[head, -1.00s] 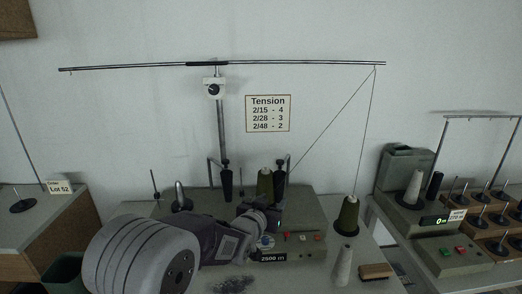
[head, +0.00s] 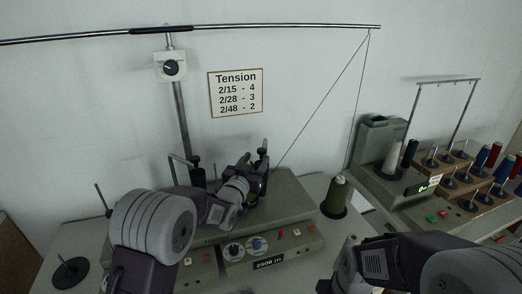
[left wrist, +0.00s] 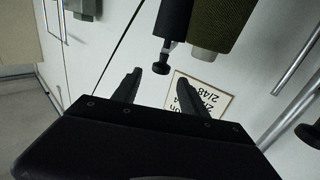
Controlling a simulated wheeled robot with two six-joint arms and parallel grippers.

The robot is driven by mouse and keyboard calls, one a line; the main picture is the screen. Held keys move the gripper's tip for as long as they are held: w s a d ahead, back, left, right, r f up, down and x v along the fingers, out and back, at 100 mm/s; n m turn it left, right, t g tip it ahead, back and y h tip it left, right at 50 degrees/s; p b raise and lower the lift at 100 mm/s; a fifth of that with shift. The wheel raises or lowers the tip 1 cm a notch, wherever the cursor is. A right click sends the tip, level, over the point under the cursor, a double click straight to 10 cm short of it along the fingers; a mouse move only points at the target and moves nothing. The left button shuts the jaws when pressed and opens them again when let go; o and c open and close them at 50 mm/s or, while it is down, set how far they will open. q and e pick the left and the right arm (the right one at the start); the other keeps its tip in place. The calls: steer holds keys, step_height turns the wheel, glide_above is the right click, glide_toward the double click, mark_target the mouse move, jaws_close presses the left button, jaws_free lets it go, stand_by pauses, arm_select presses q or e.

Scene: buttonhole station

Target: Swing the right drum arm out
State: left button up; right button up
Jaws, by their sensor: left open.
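The winding machine (head: 290,205) stands on the bench with a control panel and a "2500 m" label. My left gripper (head: 253,163) is open at its right drum arm, in front of the wall. It hides most of that arm and the cone there. In the left wrist view, turned upside down, the open left fingers (left wrist: 155,88) point at a black post with a round knob (left wrist: 161,66). The knob lies beyond the fingertips, apart from them, and a dark green cone (left wrist: 225,25) is beside it. My right gripper (head: 345,268) is at the lower right, its jaws unclear.
A dark green cone (head: 336,198) stands right of the machine, its thread running up to the overhead rod (head: 280,27). The left drum arm (head: 198,178) stands on the machine. A second unit (head: 400,190) and a spool rack (head: 470,185) are farther right.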

mark_target(260, 153)
arm_select(q)
steer(key=p+x, duration=0.1)
steer(key=x, duration=0.4)
steer(key=shift+w, duration=0.25)
steer(key=shift+w+d, duration=0.3)
steer(key=shift+w, duration=0.1)
steer(key=shift+w+a+f, duration=0.1)
steer(key=shift+w, duration=0.1)
jaws_close()
stand_by(0.6)
